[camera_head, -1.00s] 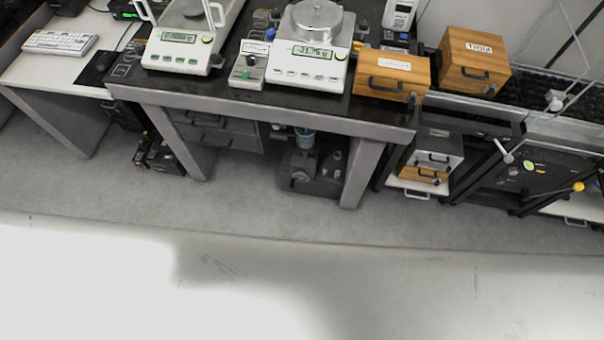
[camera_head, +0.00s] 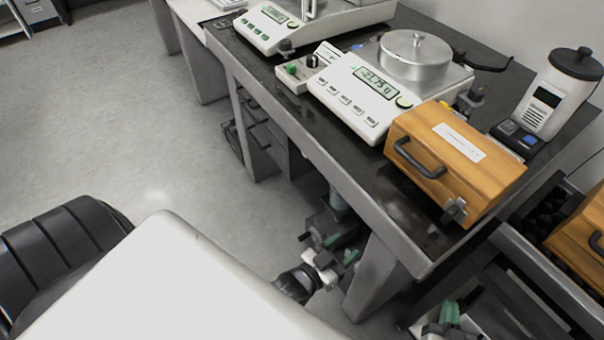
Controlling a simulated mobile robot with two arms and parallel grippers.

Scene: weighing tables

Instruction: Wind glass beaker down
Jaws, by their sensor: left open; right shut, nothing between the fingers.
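A bluish, see-through cylinder that looks like the glass beaker (camera_head: 339,203) shows below the front edge of the weighing table. The table edge and my gripper hide parts of it. Any winding stand or knob under it is too hidden to make out. My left gripper (camera_head: 333,243) is open, low in front of the table and close below the beaker; I cannot tell whether it touches anything. My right gripper (camera_head: 449,314) is shut and empty at the bottom edge, right of the table leg, with its green fingertips together.
The dark weighing table (camera_head: 400,207) carries a balance with a round metal lid (camera_head: 415,58), another balance (camera_head: 265,28), a small control box (camera_head: 300,72) and a wooden case (camera_head: 455,160). A table leg (camera_head: 375,280) stands between my grippers. A black chair (camera_head: 60,245) is at left.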

